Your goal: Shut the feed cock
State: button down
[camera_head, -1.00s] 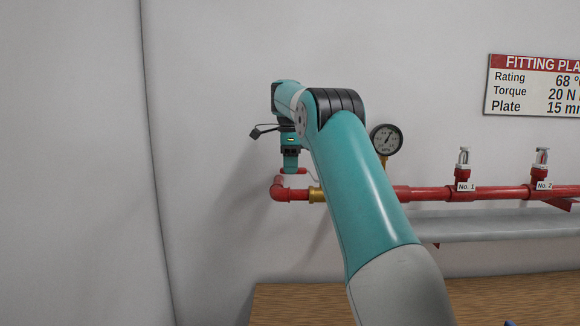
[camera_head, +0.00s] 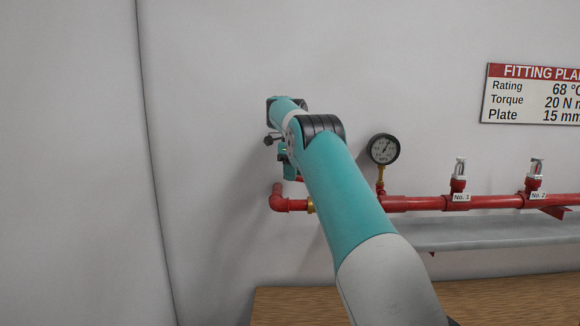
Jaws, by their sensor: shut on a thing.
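The feed cock has a brass body (camera_head: 311,206) on the red pipe, just right of the pipe's elbow at the left end. My arm hides much of it. A small piece of its red lever (camera_head: 300,179) shows above the pipe, beside the fingers. My gripper (camera_head: 290,174) points down over the cock and is shut on the red lever. The fingertips and the exact grip are mostly hidden and small. How far the lever is turned cannot be told clearly.
The red pipe (camera_head: 420,203) runs right along the wall, with a pressure gauge (camera_head: 384,148) and sprinkler heads No. 1 (camera_head: 459,180) and No. 2 (camera_head: 535,178). A grey shelf (camera_head: 480,232) and a wooden bench (camera_head: 300,305) lie below. A sign (camera_head: 530,94) hangs upper right.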

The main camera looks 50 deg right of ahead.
jog(key=shift+w+d+m+p, duration=0.1)
jog(key=shift+d+m+p, duration=0.55)
jog(key=shift+m+p, duration=0.15)
jog(key=c, duration=0.9)
grip_release()
jog(key=shift+r+p, duration=6.8)
jog(key=shift+r, duration=1.9)
jog(key=shift+c, duration=0.3)
